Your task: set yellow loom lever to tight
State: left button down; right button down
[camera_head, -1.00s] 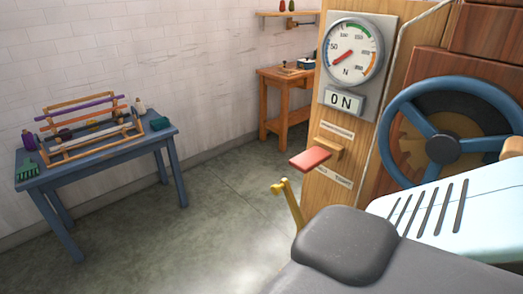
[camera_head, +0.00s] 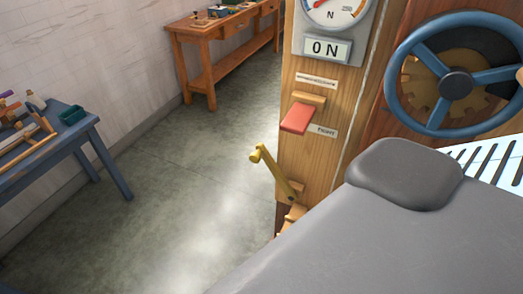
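The yellow loom lever (camera_head: 272,172) is at the lower left corner of the wooden loom panel (camera_head: 330,95). It leans up and to the left, with a knob at its top end, and its lower end meets a small wooden bracket (camera_head: 291,217). A red paddle-shaped lever (camera_head: 297,118) sticks out of the panel above it. A small label (camera_head: 323,130) is beside the red lever; its word is too small to read surely. Neither of my grippers is in view, and nothing touches the yellow lever.
A dial and an ON sign (camera_head: 326,49) are higher on the panel. A blue spoked wheel (camera_head: 456,84) is at the right. A blue table (camera_head: 75,150) stands at the left, a wooden bench (camera_head: 230,70) at the back. The floor (camera_head: 170,200) between is clear.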

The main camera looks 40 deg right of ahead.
aim_at(263, 152)
jog(key=i+j+z, duration=0.2)
jog(key=z, duration=0.25)
jog(key=i+j+z, duration=0.15)
jog(key=j+z, duration=0.35)
jog(key=i+j+z, duration=0.1)
jog(key=j+z, duration=0.55)
jog(key=j, duration=0.3)
